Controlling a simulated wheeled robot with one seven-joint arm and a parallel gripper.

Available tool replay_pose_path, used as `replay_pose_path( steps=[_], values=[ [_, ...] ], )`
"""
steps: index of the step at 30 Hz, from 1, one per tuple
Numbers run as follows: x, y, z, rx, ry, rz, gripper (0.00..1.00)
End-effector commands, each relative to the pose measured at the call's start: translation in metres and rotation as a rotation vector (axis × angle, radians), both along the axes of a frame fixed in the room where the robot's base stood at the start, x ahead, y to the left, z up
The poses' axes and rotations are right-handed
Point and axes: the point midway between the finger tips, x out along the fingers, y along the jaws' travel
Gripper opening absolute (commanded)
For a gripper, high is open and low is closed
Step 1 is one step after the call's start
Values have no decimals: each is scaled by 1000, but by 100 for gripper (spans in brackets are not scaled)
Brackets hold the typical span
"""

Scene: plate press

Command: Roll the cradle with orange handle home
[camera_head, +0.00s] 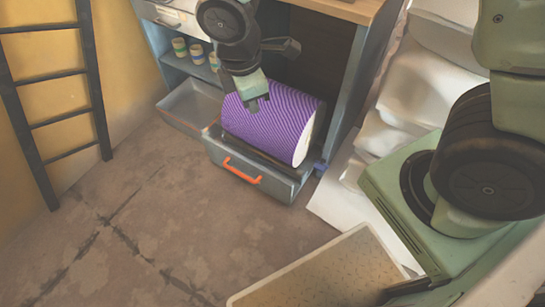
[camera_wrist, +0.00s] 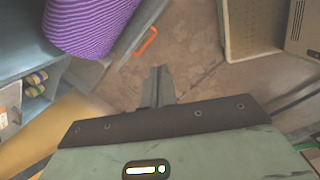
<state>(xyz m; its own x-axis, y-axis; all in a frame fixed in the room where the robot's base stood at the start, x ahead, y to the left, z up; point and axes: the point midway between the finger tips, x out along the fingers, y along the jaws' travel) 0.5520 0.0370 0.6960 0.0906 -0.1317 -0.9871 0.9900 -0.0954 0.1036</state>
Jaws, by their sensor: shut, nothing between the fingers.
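The cradle (camera_head: 226,168) is a grey-blue drawer-like box at the foot of the cabinet. It stands out from the cabinet and bears a large purple ridged roll (camera_head: 268,122). Its orange handle (camera_head: 241,171) is on the front face, and the handle (camera_wrist: 146,41) also shows in the wrist view at upper middle. My gripper (camera_head: 256,103) is in front of the purple roll in the head view, above the cradle. In the wrist view my gripper (camera_wrist: 158,84) is shut and empty, with the handle apart from the fingertips. The cradle's far side is hidden by the roll.
An empty open tray (camera_head: 190,104) sits left of the cradle. The cabinet (camera_head: 353,75) holds several small jars (camera_head: 197,54) on a shelf. A black ladder (camera_head: 98,95) leans at left. A beige tray (camera_head: 310,275) lies at lower right. Floor before the cradle is clear.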

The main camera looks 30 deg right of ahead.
Motion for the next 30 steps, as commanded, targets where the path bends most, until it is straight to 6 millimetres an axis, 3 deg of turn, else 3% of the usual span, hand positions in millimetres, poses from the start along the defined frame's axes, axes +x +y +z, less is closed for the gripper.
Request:
replay_pose_path(
  steps=[1,3,12,15,19,26,30],
  values=[
    [8,-4,-42,-19,4,44,0],
    [20,-9,-73,-47,5,118,0],
    [66,-34,-207,-170,30,427,0],
    [77,-41,-237,-203,40,509,0],
    [86,-47,-260,-231,50,579,0],
    [91,-53,-275,-244,56,608,0],
    [94,-59,-298,-243,57,607,0]
  ],
)
